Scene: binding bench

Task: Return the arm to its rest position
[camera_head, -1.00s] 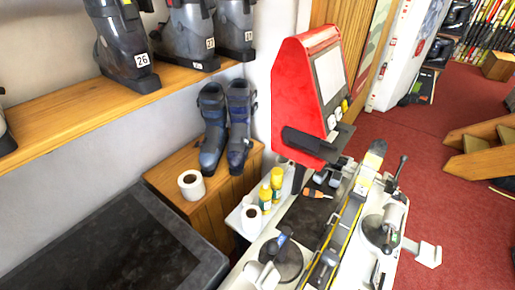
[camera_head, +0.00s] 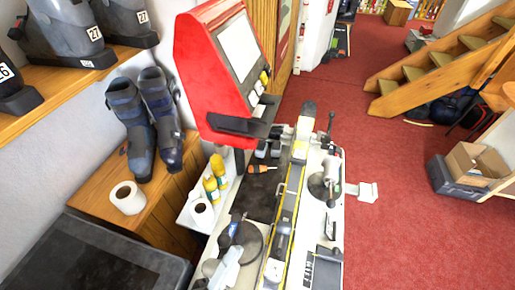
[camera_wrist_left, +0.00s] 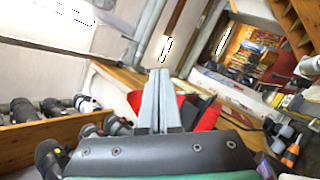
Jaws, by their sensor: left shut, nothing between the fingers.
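My left gripper (camera_wrist_left: 157,100) shows in the left wrist view as two grey fingers pressed together, with nothing between them. It points away from the camera, with the red machine blurred behind it. I cannot make out either gripper in the head view. The binding bench (camera_head: 330,255) stands at the middle bottom of the head view, with clamps and a long yellow-edged rail. The red machine (camera_head: 197,70) with a white screen rises at its far left end. My right gripper is in neither view.
Ski boots (camera_head: 140,130) and a paper roll (camera_head: 127,198) stand on a wooden box left of the bench. Yellow bottles (camera_head: 217,166) stand beside it. Red carpet (camera_head: 390,180) lies open to the right, before wooden stairs (camera_head: 440,75) and a cardboard box (camera_head: 478,165).

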